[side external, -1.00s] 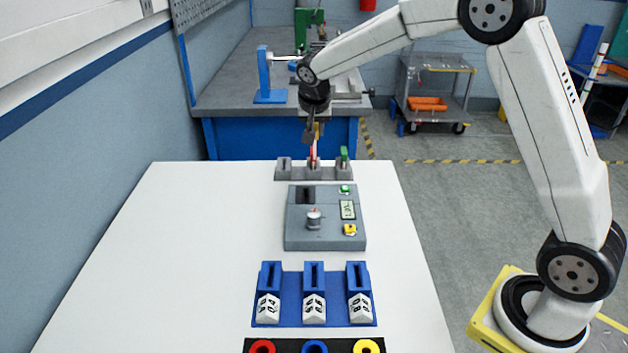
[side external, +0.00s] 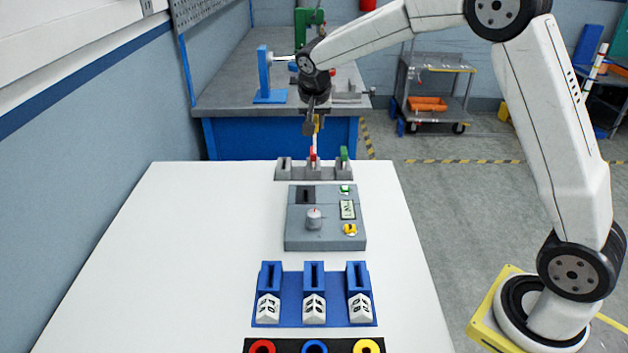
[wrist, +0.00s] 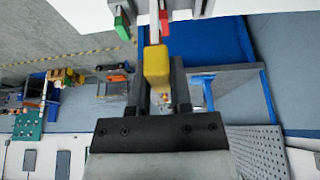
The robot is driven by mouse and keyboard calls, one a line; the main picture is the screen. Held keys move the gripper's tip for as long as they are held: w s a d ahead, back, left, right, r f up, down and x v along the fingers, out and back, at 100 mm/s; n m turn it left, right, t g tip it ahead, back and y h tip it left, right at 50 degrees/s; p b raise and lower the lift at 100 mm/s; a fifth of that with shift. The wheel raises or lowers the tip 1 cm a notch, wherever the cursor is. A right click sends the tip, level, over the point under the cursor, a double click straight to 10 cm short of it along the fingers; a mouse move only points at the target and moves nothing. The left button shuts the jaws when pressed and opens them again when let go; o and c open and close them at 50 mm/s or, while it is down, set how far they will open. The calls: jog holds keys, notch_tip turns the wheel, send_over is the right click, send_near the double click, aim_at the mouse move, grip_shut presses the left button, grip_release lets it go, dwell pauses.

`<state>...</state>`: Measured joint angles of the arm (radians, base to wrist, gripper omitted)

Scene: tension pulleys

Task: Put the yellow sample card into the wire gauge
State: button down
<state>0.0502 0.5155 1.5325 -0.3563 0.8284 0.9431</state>
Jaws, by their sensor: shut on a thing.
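The yellow sample card (side external: 317,122) has a yellow grip end and a pale strip below it. My gripper (side external: 312,128) is shut on the yellow end and holds the card above the grey card rack (side external: 283,174) at the far end of the white table. In the wrist view the yellow end (wrist: 157,65) sits between my gripper's fingers (wrist: 157,82), with the pale strip pointing to the top. A grey box (side external: 325,238) with a dark slot, a knob and a small display stands nearer on the table; it looks like the wire gauge.
A red card (side external: 313,153) and a green card (side external: 344,153) stand in the rack; its left slot looks empty. A blue holder (side external: 291,299) with several labelled blocks and a dark strip of coloured rings lie nearer. The table's left side is clear.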

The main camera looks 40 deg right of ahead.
aim_at(315, 117)
jog(key=shift+r, duration=1.6)
jog(key=shift+f, duration=0.15)
jog(key=a+f, duration=0.3)
jog(key=f, duration=0.5)
jog(key=shift+s+a+f, duration=0.3)
jog(key=shift+a+f, duration=0.1)
jog(key=shift+f, duration=0.15)
jog(key=shift+f, duration=2.2)
jog(key=shift+f, duration=1.85)
dwell(0.8)
